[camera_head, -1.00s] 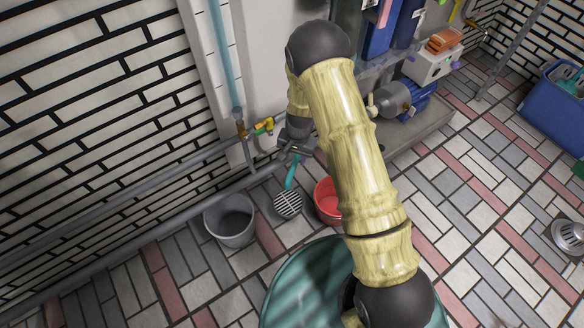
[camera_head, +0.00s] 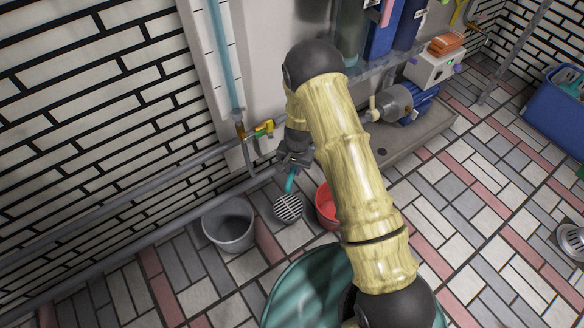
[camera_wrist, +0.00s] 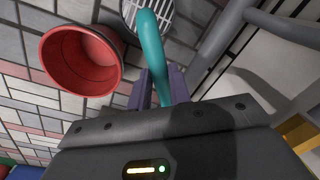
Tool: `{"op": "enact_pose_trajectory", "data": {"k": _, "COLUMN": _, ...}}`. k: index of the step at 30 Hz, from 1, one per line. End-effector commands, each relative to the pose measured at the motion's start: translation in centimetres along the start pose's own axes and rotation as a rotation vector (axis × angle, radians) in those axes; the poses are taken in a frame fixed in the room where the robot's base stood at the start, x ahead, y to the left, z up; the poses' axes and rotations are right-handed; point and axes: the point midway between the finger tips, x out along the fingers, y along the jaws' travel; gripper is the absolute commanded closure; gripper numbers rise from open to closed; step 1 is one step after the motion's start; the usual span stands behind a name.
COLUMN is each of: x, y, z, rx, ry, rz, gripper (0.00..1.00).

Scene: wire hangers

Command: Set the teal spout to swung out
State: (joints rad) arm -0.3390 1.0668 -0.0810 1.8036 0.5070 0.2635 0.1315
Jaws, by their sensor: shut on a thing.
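The teal spout (camera_head: 290,183) is a slim curved pipe low in front of the wall pipes. In the head view its visible end points down the picture toward a round floor grate. The wrist view shows the spout (camera_wrist: 152,42) running between the two fingers, its bend overlapping the grate. My gripper (camera_head: 292,165) is shut on the spout; its fingers (camera_wrist: 162,88) lie on either side of the pipe. The spout's upper part and mounting are hidden by my gripper and arm.
The round grate (camera_head: 288,207) lies on the tiled floor. A grey bucket (camera_head: 230,226) stands to its left and a red bucket (camera_head: 327,205) to its right. Grey pipes (camera_head: 150,238) run along the wall. A yellow-handled valve (camera_head: 264,128) sits just above my gripper.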

Motion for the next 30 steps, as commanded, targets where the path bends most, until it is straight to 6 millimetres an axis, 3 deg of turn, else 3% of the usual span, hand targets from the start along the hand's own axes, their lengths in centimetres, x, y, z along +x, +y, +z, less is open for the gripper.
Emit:
{"op": "enact_pose_trajectory", "data": {"k": 14, "x": -0.3, "y": 1.3, "z": 0.0, "rx": -0.098, "ry": -0.009, "rz": -0.006, "gripper": 1.00}}
{"op": "enact_pose_trajectory", "data": {"k": 30, "x": -0.9, "y": 7.1, "z": -1.9, "rx": -0.529, "ry": -0.043, "rz": -0.006, "gripper": 1.00}}
